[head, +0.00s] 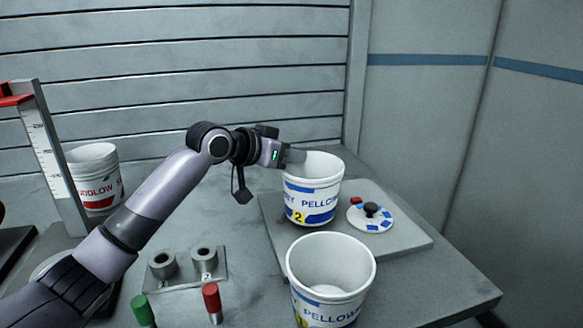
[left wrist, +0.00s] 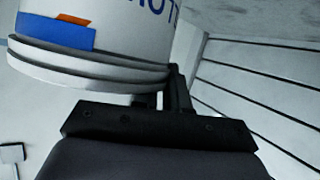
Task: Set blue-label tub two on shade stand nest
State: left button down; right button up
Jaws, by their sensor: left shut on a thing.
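The blue-label tub two (head: 325,187), white with blue bands and a yellow 2, is upright over the grey slab (head: 405,236) at centre right. My left gripper (head: 294,157) is shut on its rim from the left. The same tub fills the top of the left wrist view (left wrist: 95,40), with its rim by the jaws. I cannot tell whether its base touches the slab. Which part is the shade stand nest is not clear. My right gripper is not in view.
A second blue-label tub (head: 330,268) stands empty in front. A white disc with a black knob (head: 370,215) is on the slab, right of tub two. A red-label tub (head: 96,180) stands left behind a scale post (head: 50,155). A two-socket block (head: 186,268) and green and red pegs (head: 212,303) are front left.

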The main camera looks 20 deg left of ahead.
aim_at(291, 174)
pick_arm(q)
jog(key=shift+f, duration=1.55)
jog(key=c, duration=1.1)
grip_release()
jog(key=shift+s+a+r, duration=0.2)
jog(key=shift+s+r, duration=0.05)
jog(key=shift+s, duration=0.05)
jog(key=v, duration=1.1)
jog(key=shift+s+a+b, duration=0.1)
jog(key=shift+b, duration=0.25)
